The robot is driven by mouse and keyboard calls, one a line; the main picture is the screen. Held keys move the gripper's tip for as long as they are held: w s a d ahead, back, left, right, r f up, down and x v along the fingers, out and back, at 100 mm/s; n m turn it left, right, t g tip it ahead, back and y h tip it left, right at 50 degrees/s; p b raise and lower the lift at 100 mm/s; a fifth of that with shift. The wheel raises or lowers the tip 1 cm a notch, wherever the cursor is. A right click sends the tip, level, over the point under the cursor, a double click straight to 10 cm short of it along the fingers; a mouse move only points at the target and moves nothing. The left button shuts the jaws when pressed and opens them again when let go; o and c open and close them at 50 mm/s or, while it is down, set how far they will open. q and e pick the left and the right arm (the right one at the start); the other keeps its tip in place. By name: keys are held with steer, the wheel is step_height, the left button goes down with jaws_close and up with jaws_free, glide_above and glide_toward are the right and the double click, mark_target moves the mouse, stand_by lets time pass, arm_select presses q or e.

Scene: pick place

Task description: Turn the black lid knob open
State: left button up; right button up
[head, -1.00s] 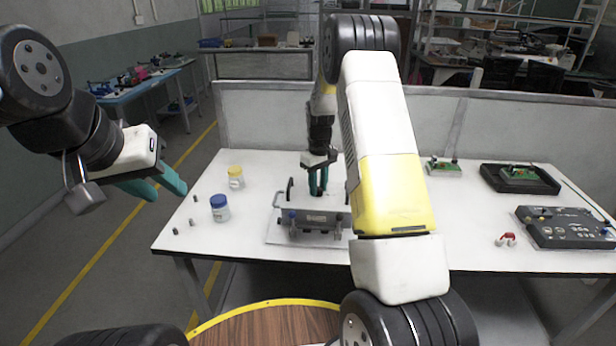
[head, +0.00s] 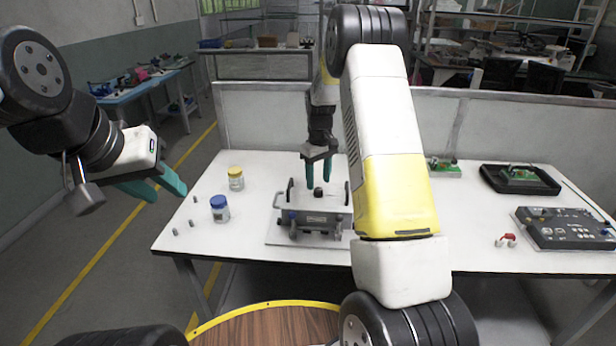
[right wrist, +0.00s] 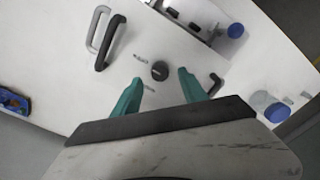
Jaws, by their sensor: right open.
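The black lid knob (head: 318,192) stands on the top of a grey metal box (head: 312,222) on the white table. In the right wrist view the knob (right wrist: 159,70) is a round black cap on the pale lid (right wrist: 140,50), with small lettering beside it. My right gripper (head: 319,185) is open above the box lid. In the right wrist view its teal fingers (right wrist: 163,80) are spread, with the knob between and just beyond their tips; I see no contact. My left gripper (head: 168,190) is open and empty, off the table's left side.
A yellow-lidded jar (head: 236,179) and a blue-lidded jar (head: 220,209) stand left of the box, with small grey pieces nearby. A black tray (head: 519,180) and a dark control panel (head: 565,229) lie at the right. Dark handles (right wrist: 110,42) rise from the lid.

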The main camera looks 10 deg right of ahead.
mark_target(318, 190)
steer(key=shift+r, duration=2.2)
steer(key=s+a+r+m+t+y, duration=0.1)
steer(key=s+a+r+m+t, duration=0.15)
steer(key=s+r, duration=1.35)
steer(key=s+a+r+m+t, duration=0.1)
steer(key=s+t, duration=0.1)
steer(key=s, duration=0.6)
steer(key=s+a+r+m+t+y, duration=0.1)
steer(key=s+r, duration=0.1)
steer(key=s, duration=0.7)
steer(key=shift+s+a+r+t, duration=0.2)
steer(key=shift+r+t, duration=0.1)
steer(key=shift+t, duration=0.05)
